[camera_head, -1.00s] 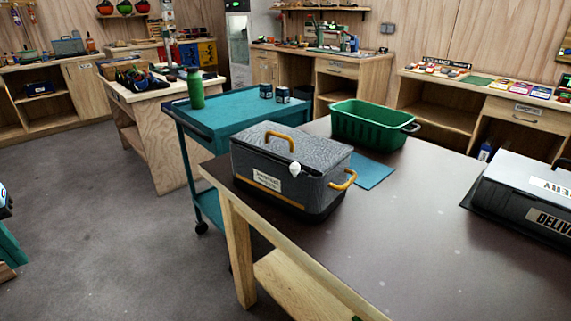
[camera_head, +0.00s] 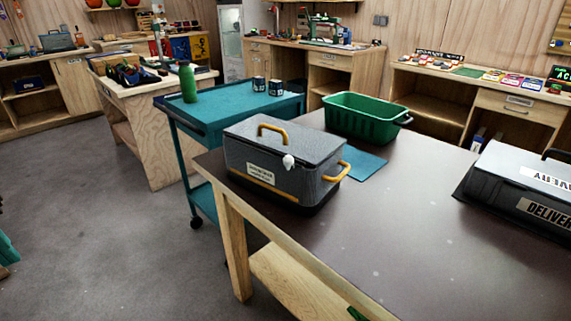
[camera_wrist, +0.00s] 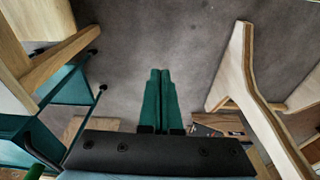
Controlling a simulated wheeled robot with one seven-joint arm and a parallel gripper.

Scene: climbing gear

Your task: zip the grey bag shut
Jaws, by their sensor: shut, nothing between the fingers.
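The grey bag (camera_head: 262,170) stands on the dark-topped table in the head view. It is box-shaped, with a yellow handle on its top, a yellow handle at its right end, a white label and a yellow stripe on the front. A small white tab (camera_head: 289,161) sits at the front upper edge, near the right corner. The lid lies down; I cannot tell how far the zip runs. My gripper (camera_wrist: 160,74) shows in the wrist view, its two green fingers together and empty above the grey floor. The bag is not in the wrist view.
A green basket (camera_head: 366,117) and a blue mat (camera_head: 361,163) are behind and beside the bag. A black delivery box (camera_head: 511,195) stands at the right. A teal cart (camera_head: 222,112) with a green bottle (camera_head: 188,82) is behind left. The table's front is bare.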

